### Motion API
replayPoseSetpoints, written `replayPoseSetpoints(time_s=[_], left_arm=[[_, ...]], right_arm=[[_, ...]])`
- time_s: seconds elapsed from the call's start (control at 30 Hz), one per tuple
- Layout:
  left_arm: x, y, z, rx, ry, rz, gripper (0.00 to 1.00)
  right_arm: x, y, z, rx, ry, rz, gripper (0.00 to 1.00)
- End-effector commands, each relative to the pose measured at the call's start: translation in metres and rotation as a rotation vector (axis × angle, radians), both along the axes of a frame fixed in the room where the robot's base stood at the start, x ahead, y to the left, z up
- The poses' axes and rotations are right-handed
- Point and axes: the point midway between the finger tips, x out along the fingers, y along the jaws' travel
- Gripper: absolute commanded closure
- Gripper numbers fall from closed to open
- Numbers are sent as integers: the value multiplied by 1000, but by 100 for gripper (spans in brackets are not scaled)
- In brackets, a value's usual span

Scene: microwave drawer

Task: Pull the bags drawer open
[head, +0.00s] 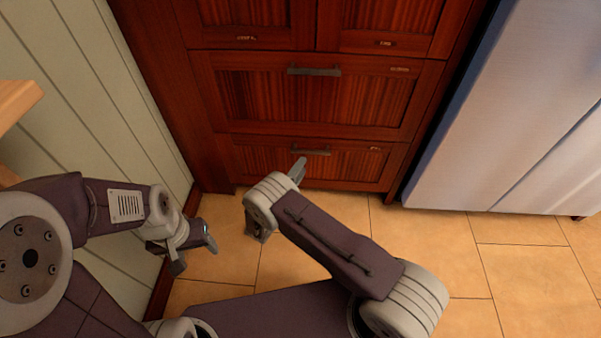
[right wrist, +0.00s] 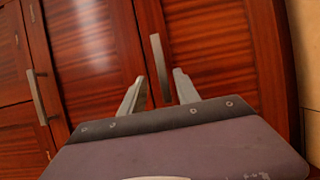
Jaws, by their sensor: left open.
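The wooden cabinet has a wide middle drawer (head: 370,95) and a bottom drawer (head: 355,168), both closed. Their small labels are too blurred to read, so I cannot tell which one is marked bags. My right gripper (head: 299,166) is at the bottom drawer's grey bar handle (head: 318,152). In the right wrist view its fingers (right wrist: 160,84) are apart, with the bottom handle (right wrist: 157,60) upright in the picture between them; contact cannot be told. The middle drawer's handle (head: 314,71) is free. My left gripper (head: 196,256) is open and empty, low at the left.
Two upper fronts (head: 240,15) with small labels sit above the drawers. A pale metal appliance (head: 500,110) stands to the right. A light panelled wall (head: 90,90) and a wooden edge (head: 15,100) are at the left. The tiled floor (head: 530,280) is clear.

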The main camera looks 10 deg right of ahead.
Motion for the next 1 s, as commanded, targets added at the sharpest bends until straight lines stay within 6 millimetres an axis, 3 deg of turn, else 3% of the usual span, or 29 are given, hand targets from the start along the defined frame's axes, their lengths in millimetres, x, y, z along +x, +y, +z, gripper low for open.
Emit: replayPoseSetpoints(time_s=[0.23,0.63,1.0], left_arm=[[0,0,-7,0,-1,0,36],[0,0,-50,0,-1,0,36],[0,0,-52,0,0,0,36]], right_arm=[[6,0,-5,0,-16,18,62],[64,-46,-7,1,-15,16,62],[72,-53,-2,0,-11,18,62]])
